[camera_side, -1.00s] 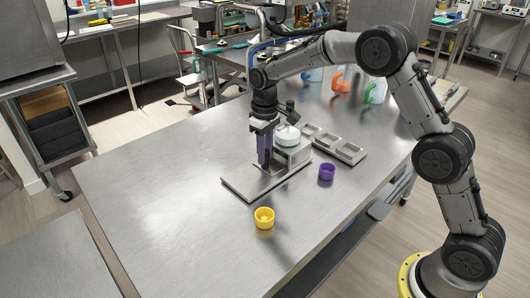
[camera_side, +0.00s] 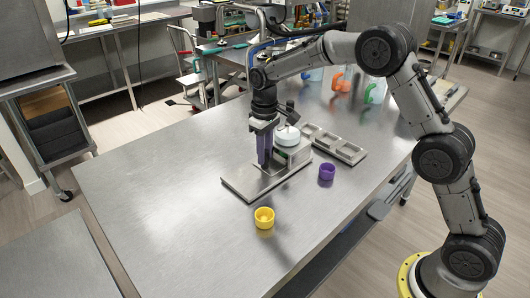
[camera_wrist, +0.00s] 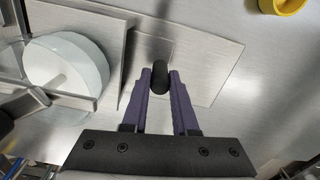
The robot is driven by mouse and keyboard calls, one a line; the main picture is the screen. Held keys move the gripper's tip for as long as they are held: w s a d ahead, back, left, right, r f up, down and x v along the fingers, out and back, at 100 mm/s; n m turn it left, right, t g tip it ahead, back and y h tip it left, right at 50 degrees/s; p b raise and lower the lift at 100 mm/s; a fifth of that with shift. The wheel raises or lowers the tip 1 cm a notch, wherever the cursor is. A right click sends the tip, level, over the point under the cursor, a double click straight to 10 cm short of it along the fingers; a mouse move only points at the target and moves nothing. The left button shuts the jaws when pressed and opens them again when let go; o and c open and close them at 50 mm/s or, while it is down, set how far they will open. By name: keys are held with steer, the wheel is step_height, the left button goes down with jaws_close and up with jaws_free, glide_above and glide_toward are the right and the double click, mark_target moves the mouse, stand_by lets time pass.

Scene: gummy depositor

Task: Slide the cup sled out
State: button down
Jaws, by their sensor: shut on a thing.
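My gripper (camera_wrist: 160,80) is shut on a black rounded knob (camera_wrist: 160,72), which appears to be the handle of the cup sled. In the side view my gripper (camera_side: 264,160) points straight down over a flat metal base plate (camera_side: 243,186). The base plate also shows in the wrist view (camera_wrist: 215,62). A smaller metal piece, perhaps the sled (camera_wrist: 148,48), lies beside the knob, partly hidden by the fingers. The depositor (camera_side: 296,155), with a white round top (camera_side: 287,136), stands right behind the gripper. Whether a cup sits on the sled cannot be seen.
A yellow cup (camera_side: 264,218) stands on the table in front of the plate. A purple cup (camera_side: 327,172) stands to its right. A metal tray with square wells (camera_side: 350,153) lies behind the depositor. The table's left side is clear.

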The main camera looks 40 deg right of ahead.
steer(key=a, duration=1)
steer(key=shift+a, duration=0.25)
steer(key=c, duration=0.7)
jaws_free()
steer(key=shift+r, duration=0.5)
step_height(320, 180, up, 13)
steer(key=shift+f, duration=0.1)
steer(key=shift+d, duration=0.15)
